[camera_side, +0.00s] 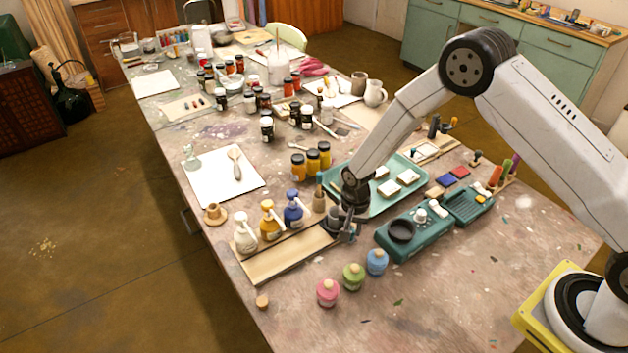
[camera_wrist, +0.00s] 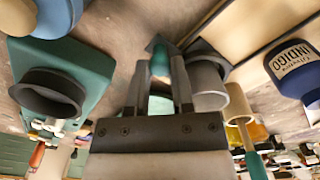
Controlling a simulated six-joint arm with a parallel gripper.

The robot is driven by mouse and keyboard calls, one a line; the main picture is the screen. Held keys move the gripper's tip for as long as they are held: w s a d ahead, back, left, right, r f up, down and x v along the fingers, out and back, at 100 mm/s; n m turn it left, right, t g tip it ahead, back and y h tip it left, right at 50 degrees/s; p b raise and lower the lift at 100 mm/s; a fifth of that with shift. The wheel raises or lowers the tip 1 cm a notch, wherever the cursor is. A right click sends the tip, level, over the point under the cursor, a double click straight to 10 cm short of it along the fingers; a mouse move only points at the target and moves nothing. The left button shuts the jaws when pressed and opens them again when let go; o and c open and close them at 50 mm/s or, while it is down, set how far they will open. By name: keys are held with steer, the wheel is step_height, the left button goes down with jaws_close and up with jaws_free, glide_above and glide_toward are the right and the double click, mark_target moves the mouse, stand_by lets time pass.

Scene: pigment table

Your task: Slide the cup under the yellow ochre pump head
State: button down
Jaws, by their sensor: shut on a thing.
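My gripper (camera_side: 347,226) is low over the right end of the pale wooden board (camera_side: 272,264). In the wrist view its fingers (camera_wrist: 160,66) are shut on a teal-handled tool (camera_wrist: 160,60) with a dark flat part beyond the tips. A small grey cup (camera_wrist: 208,88) is beside the fingers on the right there; in the side view it is partly hidden by the gripper (camera_side: 333,214). Whether the tool touches it I cannot tell. The yellow ochre pump bottle (camera_side: 270,222) stands behind the board, between a white pump bottle (camera_side: 245,236) and the blue indigo one (camera_side: 293,210).
A teal scale (camera_side: 412,236) with a dark round pan is right of my gripper, and a teal tray (camera_side: 385,205) lies behind it. Pink (camera_side: 327,292), green (camera_side: 353,277) and blue (camera_side: 376,262) bottles stand in front. The board's left stretch is clear.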

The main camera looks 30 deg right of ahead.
steer(key=a, duration=1.5)
steer(key=shift+a, duration=0.35)
steer(key=shift+c, duration=2.4)
jaws_free()
steer(key=shift+r, duration=0.2)
step_height(320, 180, up, 7)
steer(key=shift+r, duration=0.2)
steer(key=shift+d, duration=0.1)
